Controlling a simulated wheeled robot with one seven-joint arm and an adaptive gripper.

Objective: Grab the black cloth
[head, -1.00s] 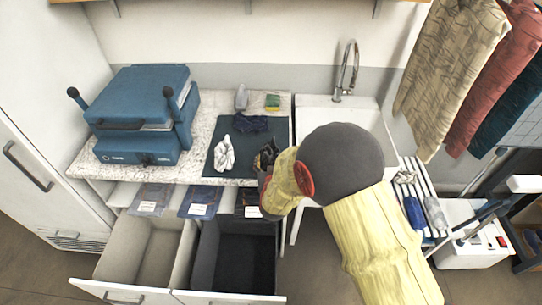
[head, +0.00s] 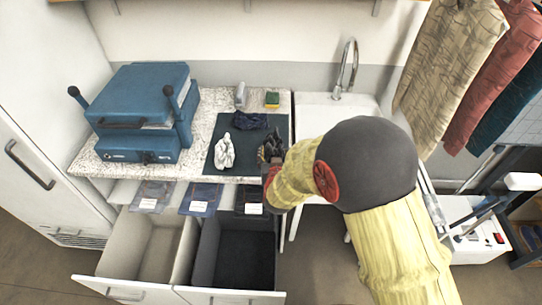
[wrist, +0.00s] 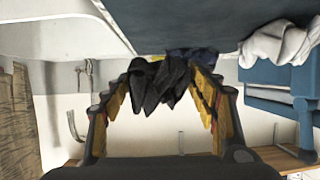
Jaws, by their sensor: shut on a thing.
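The black cloth (wrist: 158,86) hangs in loose folds between the yellow-and-black fingers of my gripper (wrist: 166,70) in the wrist view. The fingers are closed on it. In the head view my gripper (head: 271,153) is at the right edge of the dark mat (head: 217,134), and the cloth there is a small dark shape mostly hidden by the fingers. A white cloth (head: 224,153) lies on the mat to the left. A dark blue cloth (head: 250,121) lies farther back on the mat.
A blue press (head: 140,110) stands on the counter's left. A sponge (head: 272,99) and a grey bottle (head: 240,95) are at the back. Two open drawer bins, one light (head: 112,250) and one dark (head: 207,255), are below. The sink and faucet (head: 346,70) are right.

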